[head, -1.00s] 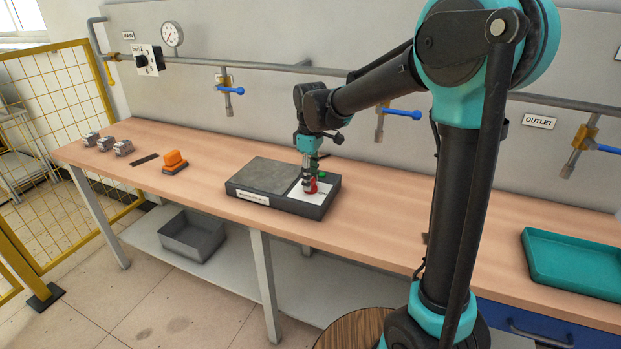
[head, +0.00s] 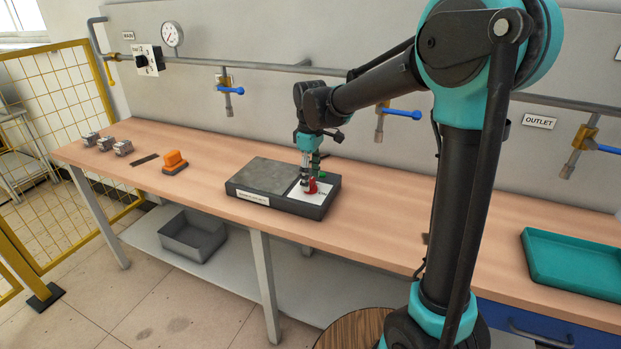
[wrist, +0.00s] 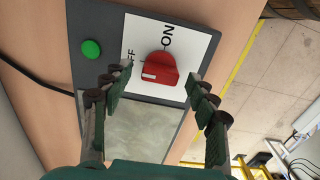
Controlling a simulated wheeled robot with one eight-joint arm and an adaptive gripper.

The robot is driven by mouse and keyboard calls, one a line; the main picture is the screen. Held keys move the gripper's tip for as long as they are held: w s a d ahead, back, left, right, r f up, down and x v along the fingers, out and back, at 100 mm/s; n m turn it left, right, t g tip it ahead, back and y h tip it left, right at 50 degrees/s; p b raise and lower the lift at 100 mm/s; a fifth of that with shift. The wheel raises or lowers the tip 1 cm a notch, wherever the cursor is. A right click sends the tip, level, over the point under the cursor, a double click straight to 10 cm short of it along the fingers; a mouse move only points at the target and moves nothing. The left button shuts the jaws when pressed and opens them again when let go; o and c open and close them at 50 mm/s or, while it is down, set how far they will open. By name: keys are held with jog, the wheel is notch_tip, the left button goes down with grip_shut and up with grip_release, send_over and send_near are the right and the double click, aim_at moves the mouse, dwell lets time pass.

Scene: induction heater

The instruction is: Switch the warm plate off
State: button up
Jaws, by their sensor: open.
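The warm plate (head: 262,175) is a dark grey box with a flat plate on its left and a white switch panel on its right. The red knob (wrist: 158,70) sits on the white panel (wrist: 196,46), between the ON and OFF lettering, with a white mark on its lower left side. It also shows in the head view (head: 311,187). My gripper (wrist: 156,78) is open and points down over the panel. Its two fingers stand on either side of the knob, apart from it as far as I can see. A round green lamp or button (wrist: 91,49) is on the dark housing.
An orange object (head: 174,162) and several small metal blocks (head: 104,143) are on the left of the bench. A teal tray (head: 575,262) is at the right. Pipes with blue-handled valves (head: 402,113) run along the wall behind.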

aim_at(311, 180)
notch_tip(311, 180, up, 12)
jog(key=shift+f, duration=0.25)
dwell(0.4)
